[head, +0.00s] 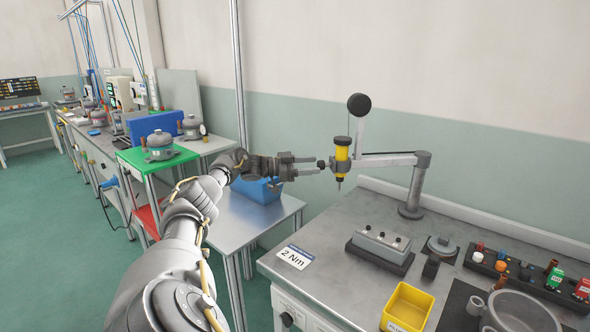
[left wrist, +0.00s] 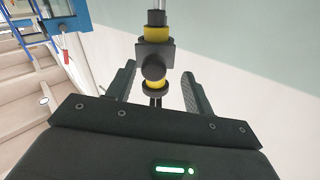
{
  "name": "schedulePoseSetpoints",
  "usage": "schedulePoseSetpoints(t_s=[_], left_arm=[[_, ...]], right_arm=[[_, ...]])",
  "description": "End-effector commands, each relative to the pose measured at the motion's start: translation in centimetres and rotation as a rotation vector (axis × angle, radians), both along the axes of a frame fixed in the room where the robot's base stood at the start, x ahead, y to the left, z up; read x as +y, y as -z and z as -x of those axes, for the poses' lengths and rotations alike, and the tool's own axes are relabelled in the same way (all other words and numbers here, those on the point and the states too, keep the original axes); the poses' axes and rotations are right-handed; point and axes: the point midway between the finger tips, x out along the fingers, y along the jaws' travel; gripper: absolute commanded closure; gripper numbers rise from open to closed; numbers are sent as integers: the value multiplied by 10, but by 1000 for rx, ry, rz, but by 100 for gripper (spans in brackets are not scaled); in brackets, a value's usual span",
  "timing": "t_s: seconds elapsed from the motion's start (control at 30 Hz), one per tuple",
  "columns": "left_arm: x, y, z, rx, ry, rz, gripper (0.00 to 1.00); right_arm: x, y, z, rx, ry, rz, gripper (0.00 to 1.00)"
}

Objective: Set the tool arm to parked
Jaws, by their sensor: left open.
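The tool arm (head: 385,160) is a grey jointed arm on a post at the back of the right workbench. A yellow and black screwdriver tool (head: 342,155) hangs upright from its left end, with a dark knob facing my gripper. My left gripper (head: 318,166) is open, level with the tool and just left of it. In the left wrist view the tool (left wrist: 155,50) stands between and beyond the two open fingers (left wrist: 158,90). I cannot tell whether the fingers reach around the knob. My right gripper is not in view.
The workbench (head: 330,225) holds a grey fixture block (head: 381,246), a yellow bin (head: 407,307), a "2 Nm" card (head: 295,257) and a button panel. A blue bin (head: 258,190) sits on a lower table behind my left arm. A round black disc (head: 359,105) rises above the tool.

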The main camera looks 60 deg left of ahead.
Motion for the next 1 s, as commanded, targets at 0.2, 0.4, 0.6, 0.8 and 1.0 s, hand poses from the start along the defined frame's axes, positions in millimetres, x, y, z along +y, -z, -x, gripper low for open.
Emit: schedulePoseSetpoints(t_s=[0.2,0.4,0.6,0.8,1.0], left_arm=[[17,4,34,3,-1,-3,48],[27,2,55,0,0,-1,48],[30,0,62,-2,1,-1,48],[30,-1,62,-2,1,-1,48],[30,-1,62,-1,1,-1,48]], right_arm=[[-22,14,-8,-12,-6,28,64],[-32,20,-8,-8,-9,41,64],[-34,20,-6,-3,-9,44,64],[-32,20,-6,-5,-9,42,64],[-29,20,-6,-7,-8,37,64]])
